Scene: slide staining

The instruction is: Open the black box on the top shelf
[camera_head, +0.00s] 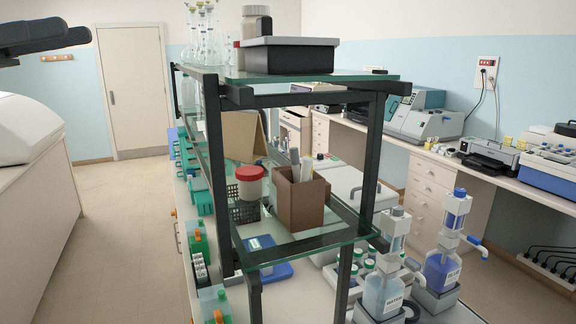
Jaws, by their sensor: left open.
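The black box (290,60) sits on the glass top shelf (355,77) of the dark metal rack. A flat grey lid (290,41) covers its top, and it looks closed. My left gripper (78,34) comes in at the upper left corner as dark fingers. It is open and empty, well to the left of the box and apart from it. My right gripper is not in view.
Glass flasks (208,45) stand at the shelf's left end. The lower shelf holds a brown cardboard box (300,203) and a red-lidded jar (250,182). The left floor is clear.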

